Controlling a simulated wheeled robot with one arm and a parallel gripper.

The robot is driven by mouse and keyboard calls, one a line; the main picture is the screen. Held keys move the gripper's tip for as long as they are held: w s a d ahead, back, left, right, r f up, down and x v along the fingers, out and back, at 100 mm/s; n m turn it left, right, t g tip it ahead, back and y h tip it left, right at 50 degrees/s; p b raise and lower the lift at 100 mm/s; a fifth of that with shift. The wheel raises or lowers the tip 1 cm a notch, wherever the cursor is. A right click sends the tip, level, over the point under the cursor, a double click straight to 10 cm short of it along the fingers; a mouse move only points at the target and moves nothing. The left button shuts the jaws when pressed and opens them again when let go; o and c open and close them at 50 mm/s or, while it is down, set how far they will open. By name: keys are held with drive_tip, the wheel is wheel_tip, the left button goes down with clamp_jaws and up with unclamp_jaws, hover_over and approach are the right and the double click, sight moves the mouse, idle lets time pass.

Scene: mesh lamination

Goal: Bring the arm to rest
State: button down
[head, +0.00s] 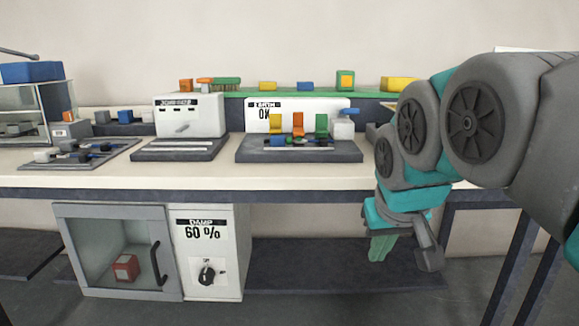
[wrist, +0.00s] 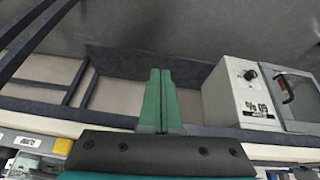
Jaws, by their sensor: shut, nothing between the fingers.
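My gripper (head: 381,247) hangs from my grey and teal arm at the right of the head view, in front of the bench and below its top edge. Its green fingers point down and are shut with nothing between them. The fingers also show in the wrist view (wrist: 158,100), close together and apart from any object. The arm is bent, with its upper links reaching in from the right edge.
The bench top (head: 210,176) carries several devices, including a white box (head: 190,117) and a grey plate with coloured clips (head: 300,153). Below stand a glass-door cabinet (head: 78,250) and a white dial unit (head: 210,285). A dark lower shelf (head: 300,277) is empty.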

drive_tip(key=s+f+g+p, duration=0.1)
drive_tip(key=s+f+g, duration=0.2)
drive_tip(key=s+f, duration=0.5)
drive_tip(key=s+f+g+p, duration=0.2)
drive_tip(key=s+f+g, duration=0.2)
drive_tip(key=s+f, duration=0.5)
drive_tip(key=s, duration=0.5)
drive_tip(key=shift+s+d+m, duration=0.15)
drive_tip(key=shift+d+m, duration=0.15)
